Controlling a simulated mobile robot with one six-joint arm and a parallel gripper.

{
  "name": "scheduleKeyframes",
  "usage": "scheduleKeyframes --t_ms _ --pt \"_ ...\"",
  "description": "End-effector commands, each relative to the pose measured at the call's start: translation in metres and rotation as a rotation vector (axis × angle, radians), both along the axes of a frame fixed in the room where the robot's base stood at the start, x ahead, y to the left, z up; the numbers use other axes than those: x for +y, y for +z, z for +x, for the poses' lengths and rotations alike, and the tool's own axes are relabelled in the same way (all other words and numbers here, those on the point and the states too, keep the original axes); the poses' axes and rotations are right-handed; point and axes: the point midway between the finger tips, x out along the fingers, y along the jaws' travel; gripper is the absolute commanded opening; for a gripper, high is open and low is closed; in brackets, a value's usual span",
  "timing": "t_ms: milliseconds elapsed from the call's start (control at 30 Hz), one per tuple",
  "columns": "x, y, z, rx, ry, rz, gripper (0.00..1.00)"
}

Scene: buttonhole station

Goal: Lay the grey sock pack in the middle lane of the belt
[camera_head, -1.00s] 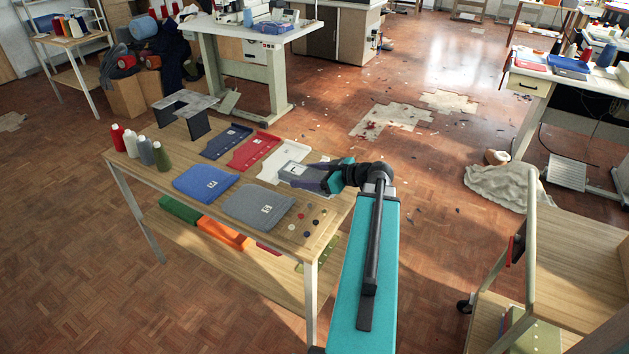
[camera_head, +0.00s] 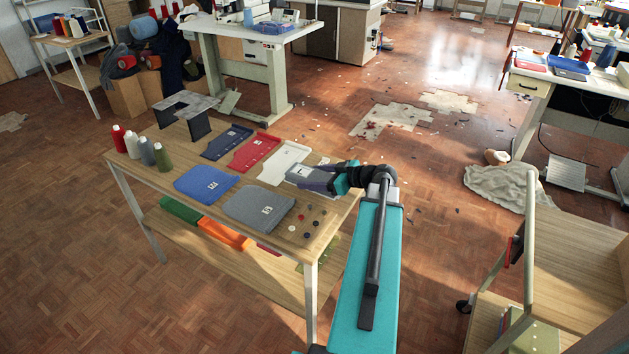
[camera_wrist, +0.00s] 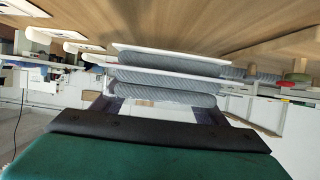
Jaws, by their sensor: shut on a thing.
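The grey sock pack (camera_wrist: 168,82) shows in the wrist view as grey ribbed rolls with white card edges, between the dark fingers of my gripper (camera_wrist: 160,108). In the head view my gripper (camera_head: 318,178) is shut on the pack (camera_head: 302,172), over the right side of the wooden table, by the white tray. The fingers hide part of the pack, and its height above the table is hard to judge. I cannot make out a belt with lanes in these views.
A cart (camera_head: 575,260) stands right.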

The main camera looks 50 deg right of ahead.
Motion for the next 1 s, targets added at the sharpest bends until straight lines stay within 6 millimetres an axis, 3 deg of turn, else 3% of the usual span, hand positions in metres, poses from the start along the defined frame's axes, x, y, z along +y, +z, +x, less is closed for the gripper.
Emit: scheduleKeyframes --t_ms 233,733,767,800,867,1000 --pt "0.0 -0.017 0.0 0.0 0.0 0.001 0.4" --pt "0.0 -0.021 0.0 0.0 0.0 0.0 0.4" --pt "0.0 -0.02 0.0 0.0 0.0 0.0 0.71" --pt "0.0 -0.02 0.0 0.0 0.0 0.0 0.78" --pt "0.0 -0.02 0.0 0.0 0.0 0.0 0.85" --pt "0.0 -0.02 0.0 0.0 0.0 0.0 0.85"
